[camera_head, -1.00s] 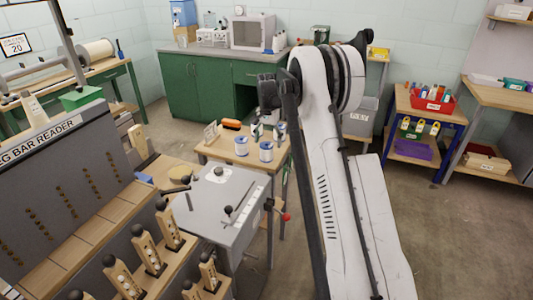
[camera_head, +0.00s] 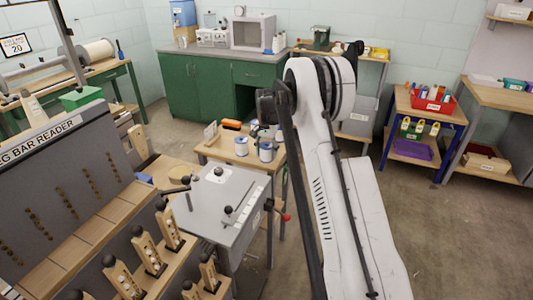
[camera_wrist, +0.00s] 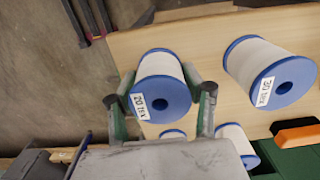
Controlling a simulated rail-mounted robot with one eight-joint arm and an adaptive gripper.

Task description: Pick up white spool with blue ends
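In the wrist view, a white spool with blue ends (camera_wrist: 160,88), labelled 20 TEX, lies between the two fingers of my gripper (camera_wrist: 160,98). The fingers are apart, one on each side of it. Whether their pads touch it I cannot tell. A second such spool (camera_wrist: 268,72), with a label reading about 30, stands to the right. Parts of two more blue-ended spools show lower down, one partly behind my gripper (camera_wrist: 172,133) and one to its right (camera_wrist: 232,136). In the head view, white-and-blue spools (camera_head: 241,146) (camera_head: 266,152) stand on the small wooden table; my gripper is hard to make out there.
The wooden table (camera_head: 215,152) also holds an orange-and-black item (camera_head: 231,125), seen in the wrist view too (camera_wrist: 297,132). A grey machine table (camera_head: 228,192) with levers stands in front. The green cabinet (camera_head: 200,85) is behind. Floor is open at the right.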

